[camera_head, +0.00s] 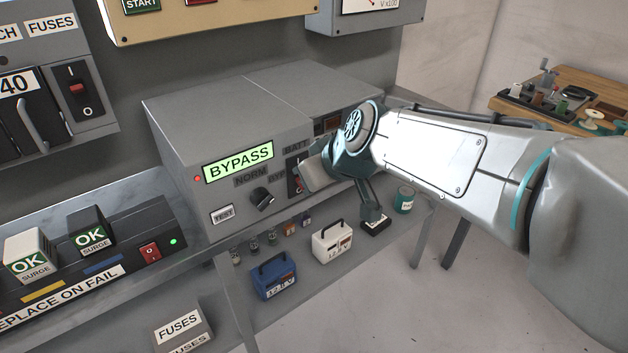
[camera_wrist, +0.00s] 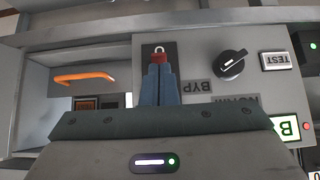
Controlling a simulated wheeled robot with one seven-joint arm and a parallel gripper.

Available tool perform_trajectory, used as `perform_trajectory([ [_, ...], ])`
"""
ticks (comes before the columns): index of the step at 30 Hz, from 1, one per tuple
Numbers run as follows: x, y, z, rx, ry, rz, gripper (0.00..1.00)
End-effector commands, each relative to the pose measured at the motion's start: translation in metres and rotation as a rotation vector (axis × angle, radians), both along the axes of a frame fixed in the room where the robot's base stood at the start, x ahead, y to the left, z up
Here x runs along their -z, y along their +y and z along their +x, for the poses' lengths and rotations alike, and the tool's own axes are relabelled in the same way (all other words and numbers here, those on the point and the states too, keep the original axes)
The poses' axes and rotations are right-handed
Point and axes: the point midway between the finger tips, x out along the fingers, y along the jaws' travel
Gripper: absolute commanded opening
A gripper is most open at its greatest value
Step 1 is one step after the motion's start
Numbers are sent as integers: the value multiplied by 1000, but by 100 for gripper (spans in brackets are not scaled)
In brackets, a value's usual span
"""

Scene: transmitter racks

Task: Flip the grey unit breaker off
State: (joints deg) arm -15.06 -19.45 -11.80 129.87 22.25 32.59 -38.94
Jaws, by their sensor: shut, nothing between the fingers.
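The grey unit (camera_head: 220,120) stands on a shelf, its front lit with a green BYPASS display (camera_head: 238,160). Its breaker (camera_head: 294,165) is a dark plate beside the BATT and BYP labels, partly covered by my arm in the head view. The wrist view is upside down. There the breaker's red lever (camera_wrist: 158,58) shows just beyond my fingertips, with a white ring mark above it in the picture. My gripper (camera_wrist: 158,72) is shut and empty, its tips at or very near the lever. Contact cannot be told. The fingers hide the rest of the plate.
A black knob (camera_wrist: 230,64) and a TEST button (camera_wrist: 276,61) sit beside the breaker. An orange handle (camera_wrist: 84,78) is on the other side. Another breaker (camera_head: 77,88) with a red lever is on the left cabinet. Batteries (camera_head: 274,277) stand on the lower shelf.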

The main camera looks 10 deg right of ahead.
Motion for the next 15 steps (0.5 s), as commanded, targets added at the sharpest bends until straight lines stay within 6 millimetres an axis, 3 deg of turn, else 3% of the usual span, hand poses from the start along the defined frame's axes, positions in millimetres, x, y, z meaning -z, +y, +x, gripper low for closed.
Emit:
perform_trajectory([
  [15,-6,5,12,2,1,-2,0],
])
